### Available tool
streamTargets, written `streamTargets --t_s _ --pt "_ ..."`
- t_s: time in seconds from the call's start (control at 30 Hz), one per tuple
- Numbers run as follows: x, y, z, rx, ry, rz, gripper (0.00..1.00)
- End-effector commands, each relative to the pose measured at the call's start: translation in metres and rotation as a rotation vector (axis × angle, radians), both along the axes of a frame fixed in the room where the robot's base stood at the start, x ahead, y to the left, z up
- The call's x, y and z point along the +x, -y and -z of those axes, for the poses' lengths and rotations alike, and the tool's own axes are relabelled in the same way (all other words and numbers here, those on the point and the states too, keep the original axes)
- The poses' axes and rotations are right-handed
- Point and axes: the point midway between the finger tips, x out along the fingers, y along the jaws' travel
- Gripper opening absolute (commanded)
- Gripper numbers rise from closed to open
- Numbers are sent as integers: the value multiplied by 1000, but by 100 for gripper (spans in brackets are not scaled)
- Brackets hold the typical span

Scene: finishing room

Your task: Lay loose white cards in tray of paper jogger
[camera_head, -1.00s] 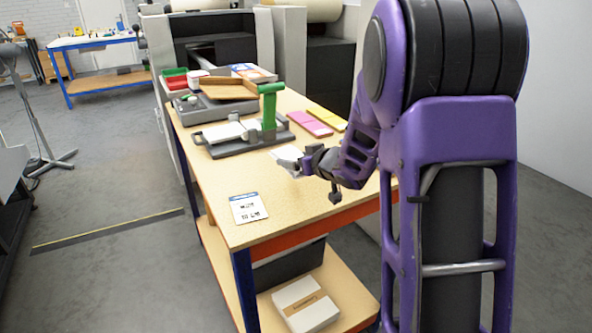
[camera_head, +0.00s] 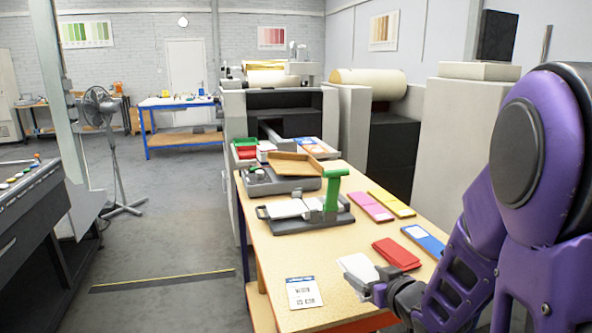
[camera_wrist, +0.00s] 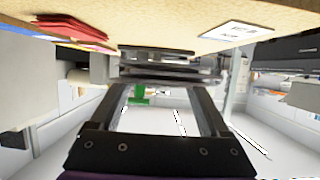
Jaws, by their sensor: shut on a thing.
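My gripper (camera_head: 373,285) is shut on white cards (camera_head: 357,266) above the near right part of the table, beside the red cards. In the wrist view, my gripper's jaws (camera_wrist: 157,65) are seen close up with the table edge above; the held cards are hard to make out there. The paper jogger (camera_head: 262,187) appears to be the grey machine at the far end of the table, with a tilted brown tray (camera_head: 297,163) on top. My gripper is well apart from it. The tray's inside is only partly visible.
A green-handled device (camera_head: 331,190) with white sheets on its bed stands between my gripper and the jogger. Red cards (camera_head: 396,253), pink cards (camera_head: 370,206), yellow cards (camera_head: 392,203) and a blue card (camera_head: 424,240) lie right. A printed sheet (camera_head: 303,292) lies near the front left.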

Motion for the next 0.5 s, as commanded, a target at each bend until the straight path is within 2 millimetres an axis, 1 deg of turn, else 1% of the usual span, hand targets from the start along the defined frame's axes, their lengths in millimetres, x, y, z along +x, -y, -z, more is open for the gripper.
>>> streamTargets --t_s 0.37,0.47,0.5 --pt "2 0 0 1 1 4 19" --pt "12 -1 3 1 5 32 19" --pt "19 0 5 2 7 54 19"
